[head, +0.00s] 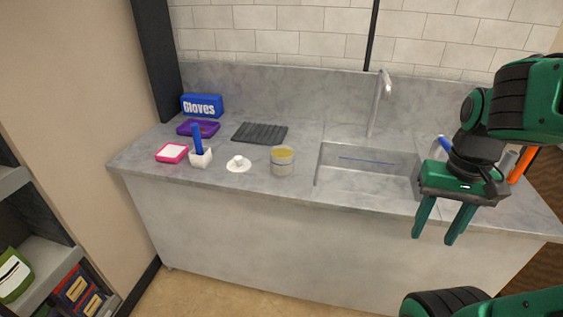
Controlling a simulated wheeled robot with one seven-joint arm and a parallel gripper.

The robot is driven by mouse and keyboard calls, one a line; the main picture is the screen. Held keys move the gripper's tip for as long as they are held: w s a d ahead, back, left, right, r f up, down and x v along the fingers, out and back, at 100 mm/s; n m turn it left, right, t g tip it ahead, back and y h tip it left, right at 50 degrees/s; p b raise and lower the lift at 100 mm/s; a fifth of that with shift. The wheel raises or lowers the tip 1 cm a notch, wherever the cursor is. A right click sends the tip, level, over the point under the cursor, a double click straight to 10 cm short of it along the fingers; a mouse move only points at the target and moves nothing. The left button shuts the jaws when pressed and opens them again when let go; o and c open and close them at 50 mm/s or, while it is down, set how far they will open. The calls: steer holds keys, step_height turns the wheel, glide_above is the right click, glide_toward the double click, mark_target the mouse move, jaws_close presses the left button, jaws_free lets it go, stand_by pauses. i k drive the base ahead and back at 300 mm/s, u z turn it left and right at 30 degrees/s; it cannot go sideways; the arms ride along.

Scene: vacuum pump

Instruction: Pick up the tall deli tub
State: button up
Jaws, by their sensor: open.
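The tall deli tub (282,161) appears to be the squat translucent container with a yellowish top. It stands upright on the grey counter, left of the sink. My gripper (436,240) is at the right, in front of the counter's edge and pointing down. Its two green fingers are apart with nothing between them. It is well to the right of the tub and not touching it. The tub is in full view.
A white lidded item (238,165) sits just left of the tub. Further left are a white holder (201,159) with a blue handle, a pink tray (172,153), a purple tray (198,128) and a Gloves box (202,105). A dark ribbed mat (260,133) lies behind. The sink (366,172) has a tall faucet (382,90).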

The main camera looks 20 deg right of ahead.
mark_target(282, 160)
steer(key=k, duration=0.5)
steer(key=u, duration=1.35)
steer(key=i, duration=1.95)
steer(key=z, duration=1.55)
